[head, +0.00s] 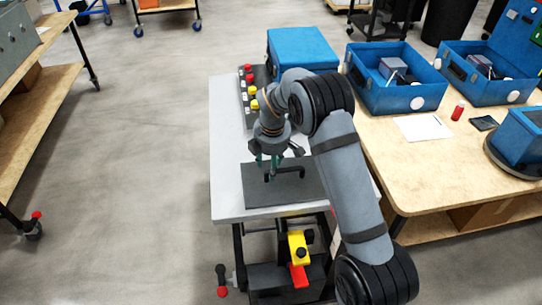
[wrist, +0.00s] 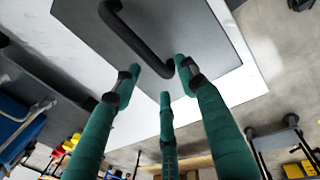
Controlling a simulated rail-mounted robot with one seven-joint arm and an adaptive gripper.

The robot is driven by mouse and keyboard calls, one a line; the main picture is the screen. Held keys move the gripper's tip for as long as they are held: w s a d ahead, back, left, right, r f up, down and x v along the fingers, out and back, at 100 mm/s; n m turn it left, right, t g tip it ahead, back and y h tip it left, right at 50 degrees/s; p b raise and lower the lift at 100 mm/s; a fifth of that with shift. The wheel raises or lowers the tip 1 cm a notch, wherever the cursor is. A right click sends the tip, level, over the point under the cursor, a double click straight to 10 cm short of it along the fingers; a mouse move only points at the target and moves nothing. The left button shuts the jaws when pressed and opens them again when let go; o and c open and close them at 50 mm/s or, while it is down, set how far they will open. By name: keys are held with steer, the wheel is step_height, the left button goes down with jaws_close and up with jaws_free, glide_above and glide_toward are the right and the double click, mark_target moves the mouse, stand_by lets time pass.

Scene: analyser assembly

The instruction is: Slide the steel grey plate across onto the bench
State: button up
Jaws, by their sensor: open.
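The steel grey plate (head: 308,188) lies flat on the white cart top (head: 226,170) in the head view, near its front edge. A black bar handle (head: 299,172) stands on it; the handle (wrist: 133,38) and the plate (wrist: 212,42) also show in the wrist view. My gripper (head: 268,168) is over the plate at the handle. In the wrist view its green fingers (wrist: 160,80) are spread, with the tips close to the handle. I cannot tell whether they touch it. The wooden bench (head: 440,190) stands to the right of the cart, partly behind my arm.
A button box (head: 247,92) and a blue case (head: 300,50) are at the cart's back.

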mark_target(284, 175)
steer(key=shift+w+a+f, duration=0.1)
steer(key=shift+w+f, duration=0.1)
steer(key=shift+f, duration=0.7)
steer(key=shift+w+f, duration=0.15)
steer(key=shift+f, duration=0.75)
steer(key=c, duration=0.4)
jaws_close()
